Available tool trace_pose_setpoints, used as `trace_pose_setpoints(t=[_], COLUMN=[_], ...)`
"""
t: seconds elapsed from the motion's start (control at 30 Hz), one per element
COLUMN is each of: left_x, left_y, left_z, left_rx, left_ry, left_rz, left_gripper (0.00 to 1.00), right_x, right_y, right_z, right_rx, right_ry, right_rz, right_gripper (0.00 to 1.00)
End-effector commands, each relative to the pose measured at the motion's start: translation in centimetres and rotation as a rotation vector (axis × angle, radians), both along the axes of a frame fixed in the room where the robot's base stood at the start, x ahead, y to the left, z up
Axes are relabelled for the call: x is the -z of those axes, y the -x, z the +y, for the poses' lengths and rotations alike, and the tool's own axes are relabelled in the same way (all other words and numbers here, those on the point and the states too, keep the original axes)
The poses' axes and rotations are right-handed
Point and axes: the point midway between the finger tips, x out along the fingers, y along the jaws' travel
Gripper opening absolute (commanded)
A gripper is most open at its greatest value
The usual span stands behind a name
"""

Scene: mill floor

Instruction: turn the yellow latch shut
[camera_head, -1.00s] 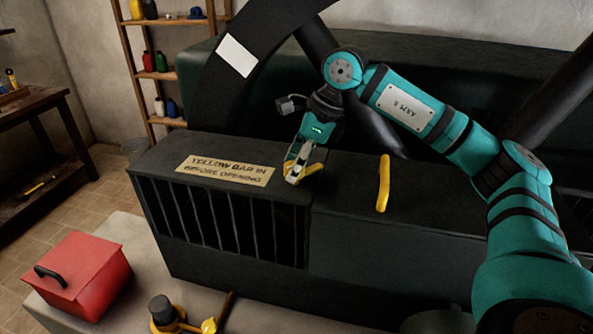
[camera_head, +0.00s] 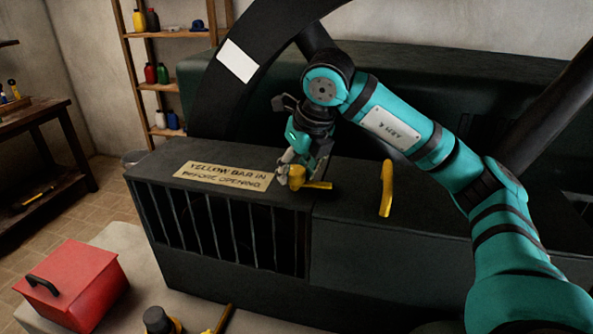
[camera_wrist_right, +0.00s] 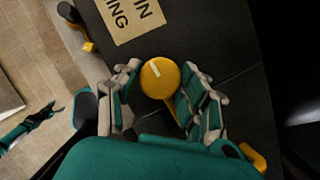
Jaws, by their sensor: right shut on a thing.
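The yellow latch (camera_head: 319,185) sits on top of the dark guard box, by the seam between its barred left part and its plain right part. Its bar points right in the head view. Its round yellow knob with a pale mark (camera_wrist_right: 160,78) shows in the right wrist view. My right gripper (camera_head: 290,176) comes down from above and is shut on the latch knob, with one finger on each side of it. The fingers hide part of the latch in the head view. My left gripper (camera_wrist_right: 46,120) shows small and dark at the left of the right wrist view, away from the latch.
A yellow handle (camera_head: 386,188) stands on the box to the right. A placard (camera_head: 223,176) lies left of the latch. A dark wheel with a white patch (camera_head: 237,60) rises behind. A red box (camera_head: 72,284) and yellow-and-black items (camera_head: 158,321) are at the front left.

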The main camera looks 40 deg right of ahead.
Motion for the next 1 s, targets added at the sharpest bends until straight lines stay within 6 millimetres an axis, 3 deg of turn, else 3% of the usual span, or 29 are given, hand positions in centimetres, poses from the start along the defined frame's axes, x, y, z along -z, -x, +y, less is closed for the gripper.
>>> trace_pose_setpoints(t=[0.77,0.8,0.93,1.0], left_x=[0.17,0.17,0.17,0.18], left_y=[-0.01,-0.02,-0.02,-0.02], left_z=[-0.02,-0.02,-0.02,-0.02], left_rx=[0.0,0.0,0.0,0.0], left_ry=[0.0,0.0,0.0,0.0], left_rz=[0.0,-0.001,-0.001,-0.001], left_gripper=[0.62,0.62,0.62,0.62], right_x=[-0.25,-0.26,-0.18,-0.14], right_y=[-0.09,-0.1,-0.07,-0.05], right_z=[-0.03,-0.03,-0.02,0.0], right_rx=[0.098,0.098,0.097,0.096], right_ry=[-0.001,-0.001,-0.001,-0.001], right_rz=[-0.007,-0.007,-0.005,-0.004], right_gripper=[0.09,0.46,0.63,0.64])
